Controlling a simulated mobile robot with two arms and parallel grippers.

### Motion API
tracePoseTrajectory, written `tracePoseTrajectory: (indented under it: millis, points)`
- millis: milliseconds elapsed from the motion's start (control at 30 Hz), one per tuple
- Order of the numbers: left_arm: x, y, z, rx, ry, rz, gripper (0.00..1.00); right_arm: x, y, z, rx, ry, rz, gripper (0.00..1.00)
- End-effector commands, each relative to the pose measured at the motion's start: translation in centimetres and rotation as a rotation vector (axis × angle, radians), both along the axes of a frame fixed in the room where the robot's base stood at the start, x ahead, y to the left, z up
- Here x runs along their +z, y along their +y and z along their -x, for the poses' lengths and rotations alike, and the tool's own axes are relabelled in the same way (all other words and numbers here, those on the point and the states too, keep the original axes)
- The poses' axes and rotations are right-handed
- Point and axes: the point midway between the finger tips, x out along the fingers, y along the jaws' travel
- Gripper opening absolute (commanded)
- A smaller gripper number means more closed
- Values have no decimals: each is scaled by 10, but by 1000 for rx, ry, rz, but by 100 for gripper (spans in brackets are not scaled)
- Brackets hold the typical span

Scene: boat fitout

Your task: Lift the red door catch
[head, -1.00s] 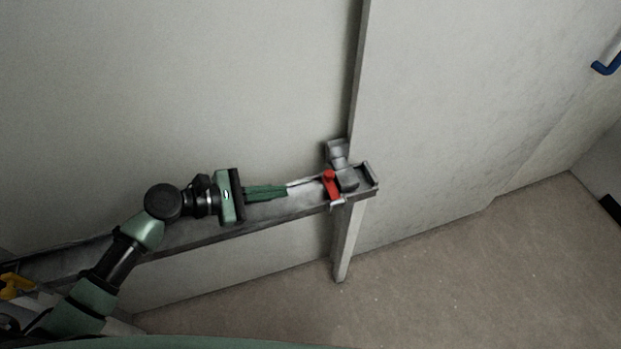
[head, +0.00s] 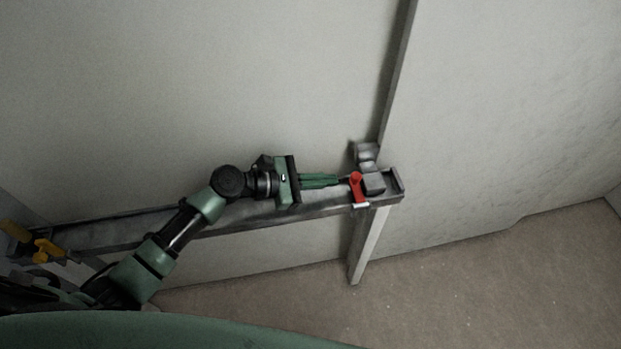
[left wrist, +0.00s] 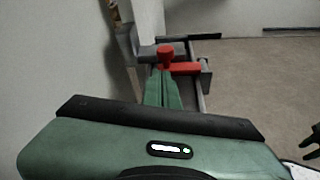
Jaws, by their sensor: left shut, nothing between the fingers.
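The red door catch (head: 356,187) sits near the right end of a grey metal rail, against a small grey block. In the left wrist view the red catch (left wrist: 166,57) shows a round knob with a red arm running right. My left gripper (head: 338,181) is shut and empty, its green fingers pointing right along the rail. Its tips are just left of the catch; I cannot tell whether they touch it. In the left wrist view the fingers (left wrist: 163,78) end just in front of the knob and hide its lower part.
The grey rail (head: 250,217) runs along the pale wall (head: 200,90), with a post (head: 369,245) below its right end. A yellow part (head: 45,248) is at the rail's left end. The brown floor (head: 480,285) at lower right is clear.

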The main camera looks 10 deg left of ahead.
Motion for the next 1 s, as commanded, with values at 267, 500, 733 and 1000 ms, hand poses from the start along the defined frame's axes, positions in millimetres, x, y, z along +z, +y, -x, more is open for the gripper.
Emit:
tracePoseTrajectory:
  millis: [267,500,733,1000]
  points:
    - [-9,-24,-14,1,-1,0,0,1,0,0,0,0,0,36]
    - [-9,-25,-14,-1,-2,-1,0,1,0,0,0,0,0,36]
    - [-9,-27,-14,0,-7,-3,0,2,0,0,0,0,0,36]
    - [-5,-37,-13,0,-53,-23,0,6,-1,0,0,0,1,36]
